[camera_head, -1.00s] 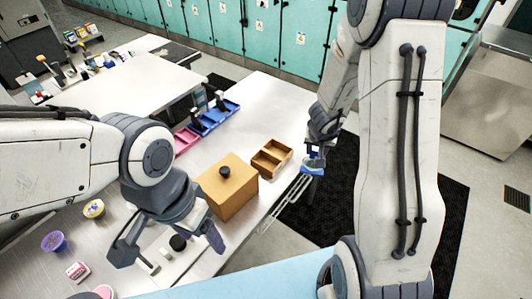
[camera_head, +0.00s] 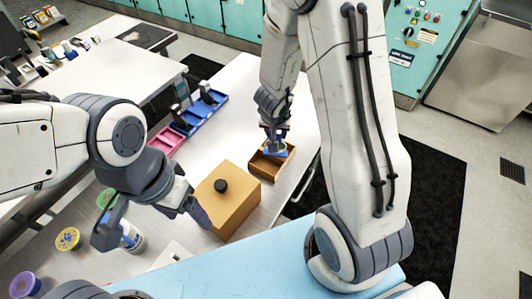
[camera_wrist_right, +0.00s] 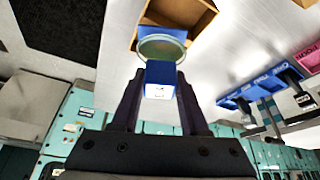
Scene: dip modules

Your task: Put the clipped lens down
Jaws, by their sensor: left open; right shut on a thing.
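My right gripper (camera_head: 275,138) is shut on a blue clip (camera_wrist_right: 160,80), which grips a round, clear lens (camera_wrist_right: 163,47) with a pale green rim. In the head view the clipped lens is small and partly hidden by the gripper. It is at the wooden tray (camera_head: 257,172), which has compartments; I cannot tell whether the clip touches it. The tray also shows beyond the lens in the right wrist view (camera_wrist_right: 205,22). My left gripper (camera_head: 152,222) is open and empty above the near left part of the table.
A tan box (camera_head: 229,205) with a black knob stands close to the tray. Blue bins (camera_head: 205,108) and a pink bin (camera_head: 167,141) line up farther back. A white bottle (camera_head: 131,239) and several round tubs, one yellow (camera_head: 68,239), stand near the left gripper.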

